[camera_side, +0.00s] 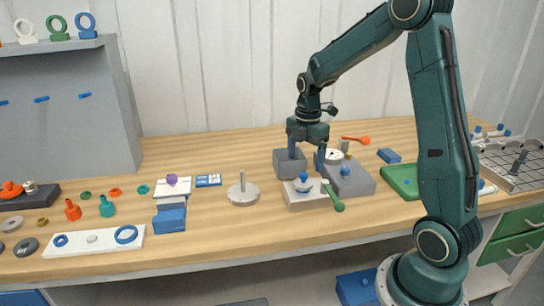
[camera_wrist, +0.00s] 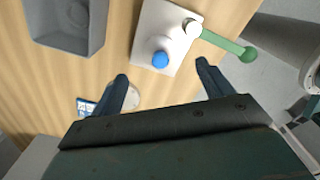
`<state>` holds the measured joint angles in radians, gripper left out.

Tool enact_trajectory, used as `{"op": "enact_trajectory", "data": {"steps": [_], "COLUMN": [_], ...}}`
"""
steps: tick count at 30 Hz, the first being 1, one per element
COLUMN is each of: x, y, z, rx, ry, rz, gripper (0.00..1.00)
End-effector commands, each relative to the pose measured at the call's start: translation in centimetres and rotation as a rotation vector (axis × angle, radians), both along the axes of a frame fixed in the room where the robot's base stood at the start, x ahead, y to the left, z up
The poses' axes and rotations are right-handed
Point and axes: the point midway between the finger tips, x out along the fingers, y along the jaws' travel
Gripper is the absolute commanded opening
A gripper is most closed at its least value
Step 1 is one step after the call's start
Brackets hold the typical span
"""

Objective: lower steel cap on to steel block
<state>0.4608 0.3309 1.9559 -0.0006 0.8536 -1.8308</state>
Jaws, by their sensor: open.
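A pale grey metal block (camera_side: 308,201) stands near the middle of the table, with a green-handled lever (camera_side: 335,198) at its right side. The steel cap (camera_side: 302,188), a round disc with a blue knob (camera_side: 303,177), appears to sit on top of the block. My gripper (camera_side: 306,163) is open above the cap. In the wrist view its fingers (camera_wrist: 162,76) are spread wide, with nothing held between them.
A grey open box (camera_side: 288,166) stands just behind and left of the block. A grey block (camera_side: 350,183) with a gauge is close at right. A round base with a post (camera_side: 243,195) stands at left. A green tray (camera_side: 400,183) lies farther right.

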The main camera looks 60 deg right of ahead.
Motion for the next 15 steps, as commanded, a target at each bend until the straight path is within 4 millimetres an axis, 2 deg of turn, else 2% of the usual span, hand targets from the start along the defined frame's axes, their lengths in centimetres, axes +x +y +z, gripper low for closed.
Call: {"op": "enact_trajectory", "data": {"steps": [1,6,15], "x": [0.1,0.1,0.0], "y": [-0.1,0.0,0.0], "z": [1.1,3.9,7.0], "rx": [-0.002,-0.002,0.0], "ry": [-0.006,-0.004,-0.002], "rz": [0.0,0.0,0.0], "gripper": [0.79,0.79,0.79]}}
